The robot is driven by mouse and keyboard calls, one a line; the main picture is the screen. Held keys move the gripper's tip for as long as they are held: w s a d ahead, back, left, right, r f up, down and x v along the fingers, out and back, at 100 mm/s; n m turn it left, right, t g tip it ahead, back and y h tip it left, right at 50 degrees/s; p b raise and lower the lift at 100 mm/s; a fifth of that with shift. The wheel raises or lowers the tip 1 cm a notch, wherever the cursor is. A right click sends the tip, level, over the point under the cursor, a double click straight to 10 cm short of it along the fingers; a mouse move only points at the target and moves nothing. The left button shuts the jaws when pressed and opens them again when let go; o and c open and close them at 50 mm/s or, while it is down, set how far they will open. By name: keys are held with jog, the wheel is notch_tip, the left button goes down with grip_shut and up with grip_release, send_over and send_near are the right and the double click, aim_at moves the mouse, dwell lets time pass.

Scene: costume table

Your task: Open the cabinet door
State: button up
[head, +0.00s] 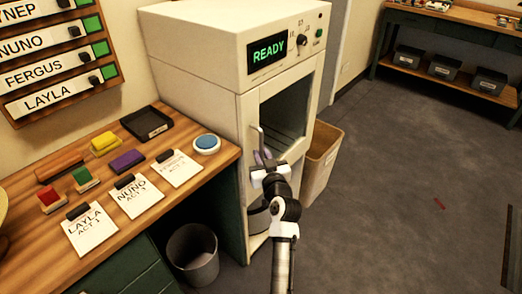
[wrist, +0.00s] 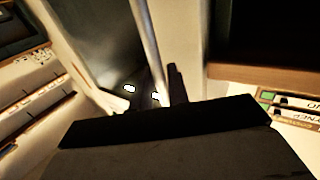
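The cream cabinet (head: 195,60) has a lit green READY display (head: 267,54) on its upper part. Its door (head: 250,180) has a pale frame around a dark window and looks shut. A pale vertical handle (head: 257,137) stands on the door's left side; it also shows as a rod in the wrist view (wrist: 147,45). My gripper (head: 262,157) is at the handle's lower part. In the wrist view a dark finger (wrist: 173,83) is just right of the rod; the other is hard to make out. I cannot tell whether the fingers grip the handle.
A wooden table (head: 225,160) with cards, stamps and a blue round pad (head: 207,143) stands left of the cabinet. A grey bin (head: 193,254) is on the floor below it. A tan bin (head: 322,160) stands right of the cabinet. The floor (head: 400,180) farther right is mostly clear.

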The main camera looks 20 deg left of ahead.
jog(key=shift+w+a, duration=0.35)
jog(key=shift+w, duration=0.15)
grip_shut()
